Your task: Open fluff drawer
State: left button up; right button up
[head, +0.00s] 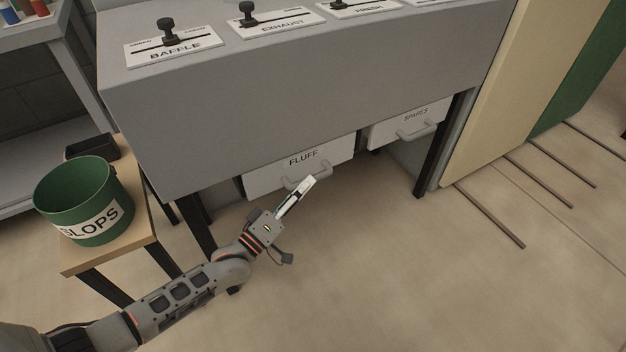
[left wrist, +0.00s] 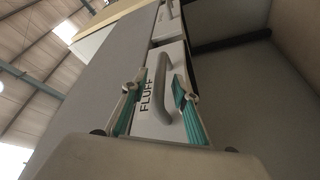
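The white FLUFF drawer (head: 262,180) sits under the grey console and looks closed. Its grey bar handle (head: 325,167) is on its front, partly covered by my left gripper (head: 308,182) in the head view. In the left wrist view the FLUFF drawer front (left wrist: 161,128) is straight ahead, and its handle (left wrist: 163,72) shows between the two spread, teal-padded fingers of the left gripper (left wrist: 159,84). The gripper is open; I cannot tell whether the fingertips reach around the handle or stop just short of it. My right gripper is not in view.
A SPARES drawer (head: 385,132) hangs right of FLUFF. The console (head: 300,90) carries labelled sliders on top. A green SLOPS bucket (head: 75,190) and a dark tray (head: 91,146) stand on a wooden stand (head: 140,205) at left. The floor in front is clear.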

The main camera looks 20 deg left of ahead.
pick_arm(q)
jog(key=shift+f+x, duration=0.2)
jog(key=shift+x, duration=0.8)
jog(key=shift+w+d+r, duration=0.15)
jog(key=shift+w+r, duration=0.1)
jog(key=shift+w, duration=0.15)
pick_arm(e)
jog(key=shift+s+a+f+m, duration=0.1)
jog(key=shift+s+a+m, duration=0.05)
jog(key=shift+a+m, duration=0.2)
pick_arm(q)
grip_shut()
